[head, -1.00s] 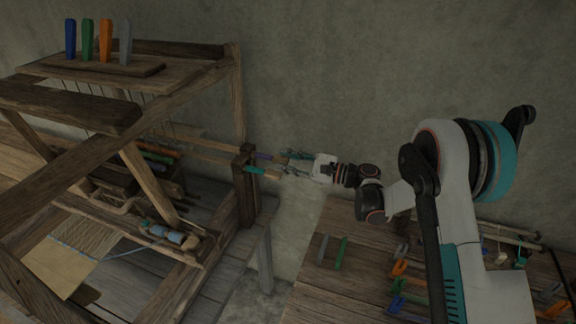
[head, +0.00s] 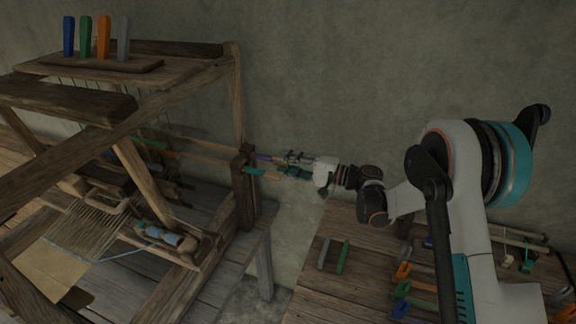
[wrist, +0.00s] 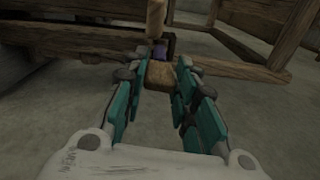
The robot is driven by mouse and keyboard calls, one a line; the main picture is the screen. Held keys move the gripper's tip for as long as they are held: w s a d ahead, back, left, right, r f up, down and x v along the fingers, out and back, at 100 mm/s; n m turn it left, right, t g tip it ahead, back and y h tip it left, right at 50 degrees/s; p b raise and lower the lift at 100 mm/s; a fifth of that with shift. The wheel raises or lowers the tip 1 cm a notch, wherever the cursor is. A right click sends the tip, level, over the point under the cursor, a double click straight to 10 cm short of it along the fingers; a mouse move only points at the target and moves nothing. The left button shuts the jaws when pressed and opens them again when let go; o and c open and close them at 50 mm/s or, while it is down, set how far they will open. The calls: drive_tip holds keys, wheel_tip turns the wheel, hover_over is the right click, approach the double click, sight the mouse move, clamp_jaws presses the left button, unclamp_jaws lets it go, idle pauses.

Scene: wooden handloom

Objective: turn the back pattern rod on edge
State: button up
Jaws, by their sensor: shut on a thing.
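The back pattern rod (head: 264,157), a wooden rod with a purple band, sticks out of the loom's right side post. Its wooden end lies between my gripper's fingers. In the wrist view the wooden end (wrist: 160,75) is pinched between the teal finger pads, with the purple band (wrist: 160,53) just beyond. My gripper (head: 292,164) is shut on this end, and its fingers are rolled. A second rod with a teal band (head: 254,171) sticks out just in front of it. The back rod's exact tilt is hard to tell, and its inner part is partly hidden by the loom frame.
The dark loom post (head: 244,187) stands close to the left of my gripper. A wooden table (head: 322,290) with several coloured pieces is below right. Several coloured pegs stand on the loom's top shelf (head: 92,66). The wall is behind.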

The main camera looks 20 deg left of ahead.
drive_tip(key=shift+n, duration=0.7)
drive_tip(key=o, duration=0.8)
drive_tip(key=s+d, duration=0.1)
drive_tip(key=d, duration=1.1)
